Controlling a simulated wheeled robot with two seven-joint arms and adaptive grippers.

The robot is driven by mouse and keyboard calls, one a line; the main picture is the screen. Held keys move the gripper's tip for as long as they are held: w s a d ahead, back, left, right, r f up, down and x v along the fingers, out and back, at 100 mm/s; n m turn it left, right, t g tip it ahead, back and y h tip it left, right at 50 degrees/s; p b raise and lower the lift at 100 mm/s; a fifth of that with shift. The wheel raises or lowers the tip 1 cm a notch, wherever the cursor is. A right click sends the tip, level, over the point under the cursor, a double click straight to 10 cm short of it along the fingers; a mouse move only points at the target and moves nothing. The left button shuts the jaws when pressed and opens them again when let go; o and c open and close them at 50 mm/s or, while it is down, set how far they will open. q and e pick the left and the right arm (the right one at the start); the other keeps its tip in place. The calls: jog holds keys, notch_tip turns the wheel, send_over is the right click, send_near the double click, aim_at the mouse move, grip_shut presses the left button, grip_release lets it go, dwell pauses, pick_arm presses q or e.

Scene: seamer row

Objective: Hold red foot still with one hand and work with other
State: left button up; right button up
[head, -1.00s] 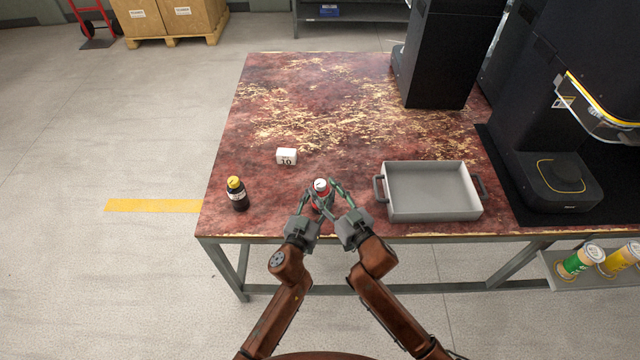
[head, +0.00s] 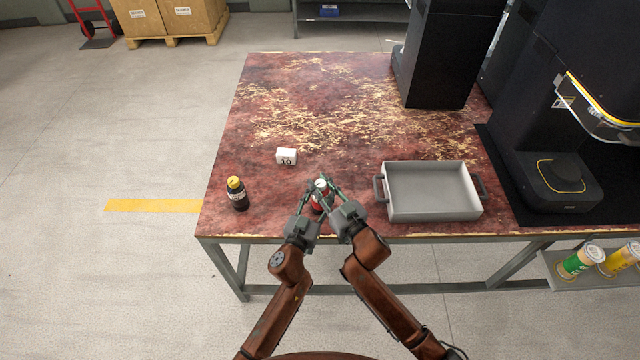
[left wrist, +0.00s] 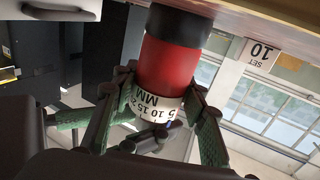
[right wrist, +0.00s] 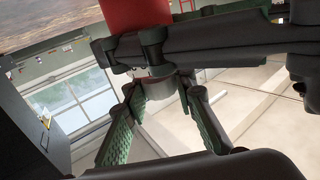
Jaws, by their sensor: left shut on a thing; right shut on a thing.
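A small upright device stands near the table's front edge, with a red foot (head: 316,204) and a white top (head: 321,185). In the left wrist view, which sees it upside down, the red foot (left wrist: 167,70) has a black end at the table and a white ring (left wrist: 155,105) marked in MM. My left gripper (head: 310,203) is shut on the red foot. My right gripper (head: 329,188) is shut on the upper part from the right. In the right wrist view its fingers close on a grey part (right wrist: 160,88); my left gripper's dark finger hides some of the red foot (right wrist: 132,14).
A white block marked 10 (head: 287,156) lies behind. A black bottle with a yellow cap (head: 237,193) stands left. A grey tray (head: 430,216) with handles is close on the right. Black machines (head: 440,55) stand beyond. The back middle of the table (head: 310,100) is clear.

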grip_shut()
jog(key=shift+n+y, duration=0.3)
jog(key=n+g+y, duration=0.3)
jog(key=g+y, duration=0.1)
jog(key=shift+a, duration=0.15)
pick_arm(q)
jog(key=shift+d, duration=0.15)
pick_arm(e)
jog(key=shift+s+n+g+y, duration=0.15)
jog(key=shift+n+g+y, duration=0.55)
jog(key=shift+n+g, duration=0.5)
jog(key=o, duration=0.8)
grip_release()
